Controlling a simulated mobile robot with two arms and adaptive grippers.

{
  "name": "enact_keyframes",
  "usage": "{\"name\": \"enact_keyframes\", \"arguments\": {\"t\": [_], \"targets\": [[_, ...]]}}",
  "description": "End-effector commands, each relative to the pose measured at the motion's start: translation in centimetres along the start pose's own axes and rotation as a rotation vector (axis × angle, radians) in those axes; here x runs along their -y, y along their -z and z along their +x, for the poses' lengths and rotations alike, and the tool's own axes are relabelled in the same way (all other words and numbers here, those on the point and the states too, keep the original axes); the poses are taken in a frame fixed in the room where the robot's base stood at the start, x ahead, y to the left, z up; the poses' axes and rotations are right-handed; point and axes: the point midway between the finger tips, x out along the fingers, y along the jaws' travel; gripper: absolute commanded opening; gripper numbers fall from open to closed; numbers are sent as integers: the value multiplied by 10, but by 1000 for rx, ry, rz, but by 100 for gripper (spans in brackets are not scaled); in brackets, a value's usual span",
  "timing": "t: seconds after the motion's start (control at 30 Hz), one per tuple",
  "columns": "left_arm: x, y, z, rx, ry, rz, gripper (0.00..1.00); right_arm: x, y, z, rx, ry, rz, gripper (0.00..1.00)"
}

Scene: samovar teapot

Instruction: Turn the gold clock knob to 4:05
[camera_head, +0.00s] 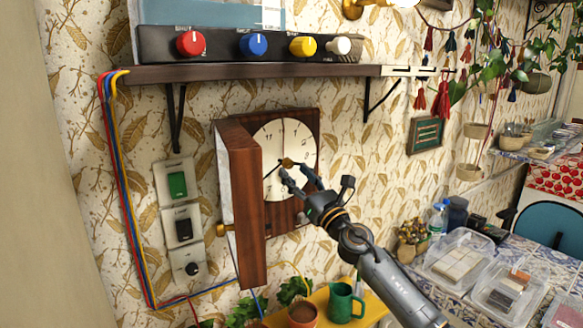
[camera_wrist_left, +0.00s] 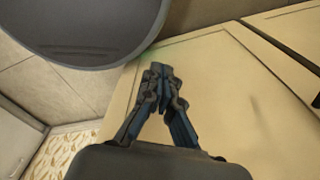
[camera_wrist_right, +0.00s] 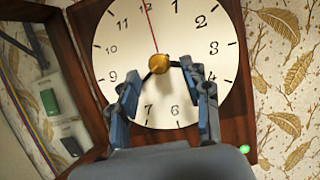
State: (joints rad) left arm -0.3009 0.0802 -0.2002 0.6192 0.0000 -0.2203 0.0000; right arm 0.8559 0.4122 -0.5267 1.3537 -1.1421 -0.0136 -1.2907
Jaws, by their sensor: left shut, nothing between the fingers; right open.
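The wall clock has a white face (camera_head: 272,136) in a wooden case, and its wooden door (camera_head: 247,205) stands open to the left. The gold knob (camera_head: 288,162) is at the face's centre; it also shows in the right wrist view (camera_wrist_right: 159,63). A thin red hand (camera_wrist_right: 151,28) points near 12. A dark hand runs lower left from the knob in the head view. My right gripper (camera_head: 294,180) is open, its fingertips just below and either side of the knob; contact cannot be told. My left gripper (camera_wrist_left: 160,74) is shut and empty, away from the clock.
A shelf (camera_head: 240,73) with a panel of coloured knobs (camera_head: 250,46) is above the clock. Switches (camera_head: 177,185) and cables are on the wall left of the door. Below are a green mug (camera_head: 341,301) and plants on a yellow shelf.

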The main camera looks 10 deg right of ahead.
Motion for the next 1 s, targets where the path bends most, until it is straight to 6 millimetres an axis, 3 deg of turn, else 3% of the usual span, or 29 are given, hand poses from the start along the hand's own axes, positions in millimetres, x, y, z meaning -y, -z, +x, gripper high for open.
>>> {"name": "enact_keyframes", "arguments": {"t": [0.2,0.57,0.8,1.0], "targets": [[0,0,3,0,0,0,0,0,1,22,0,2,0,48],[0,0,3,-1,0,0,0,0,0,27,0,0,0,48],[0,0,3,-1,0,0,0,0,0,27,0,1,0,3],[0,1,2,-2,0,0,0,0,0,27,0,2,4,0]]}}
